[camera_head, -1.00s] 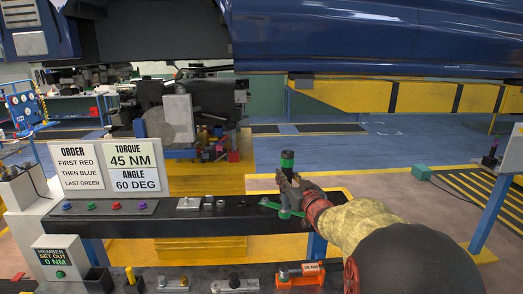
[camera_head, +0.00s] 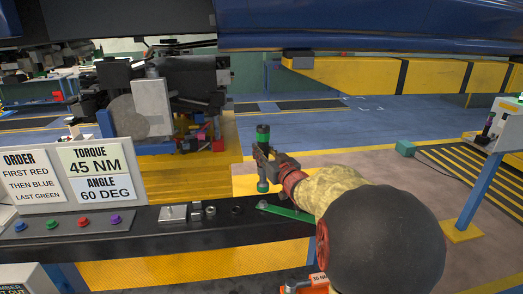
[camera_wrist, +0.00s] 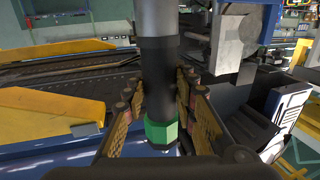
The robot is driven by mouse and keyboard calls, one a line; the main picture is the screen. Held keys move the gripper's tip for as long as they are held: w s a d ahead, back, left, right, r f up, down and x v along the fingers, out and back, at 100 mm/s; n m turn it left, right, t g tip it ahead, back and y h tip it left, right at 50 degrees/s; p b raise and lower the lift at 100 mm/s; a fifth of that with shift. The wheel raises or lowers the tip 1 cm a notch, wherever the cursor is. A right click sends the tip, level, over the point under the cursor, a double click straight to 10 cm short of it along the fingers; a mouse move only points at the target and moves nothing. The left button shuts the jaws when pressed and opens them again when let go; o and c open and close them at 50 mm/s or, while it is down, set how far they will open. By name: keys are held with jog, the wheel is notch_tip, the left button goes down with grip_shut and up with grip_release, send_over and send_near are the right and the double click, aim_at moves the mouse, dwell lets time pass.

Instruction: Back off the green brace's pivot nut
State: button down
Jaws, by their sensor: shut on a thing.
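My gripper (camera_head: 268,166) is shut on an upright dark power tool (camera_head: 263,140) with a green band near its top and a green lower end. In the wrist view the dark tool shaft (camera_wrist: 158,65) with its green collar (camera_wrist: 162,131) stands between the two fingers. The green brace (camera_head: 290,211) lies slanted on the dark rail, its left end close below the tool's green end. My arm hides its right part. The pivot nut is not clearly seen, and I cannot tell whether the tool touches it.
The dark rail (camera_head: 165,239) also carries coloured buttons (camera_head: 83,222), a metal plate (camera_head: 173,213) and small fittings. A sign (camera_head: 95,172) reads torque 45 NM, angle 60 DEG. A blue car body (camera_head: 370,25) hangs above. An orange tool stand sits below, partly hidden.

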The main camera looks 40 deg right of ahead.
jog(key=shift+r, duration=0.15)
jog(key=shift+f+b, duration=2.35)
jog(key=shift+f, duration=0.45)
jog(key=shift+f+b, duration=0.7)
jog(key=shift+b, duration=0.1)
dwell(2.5)
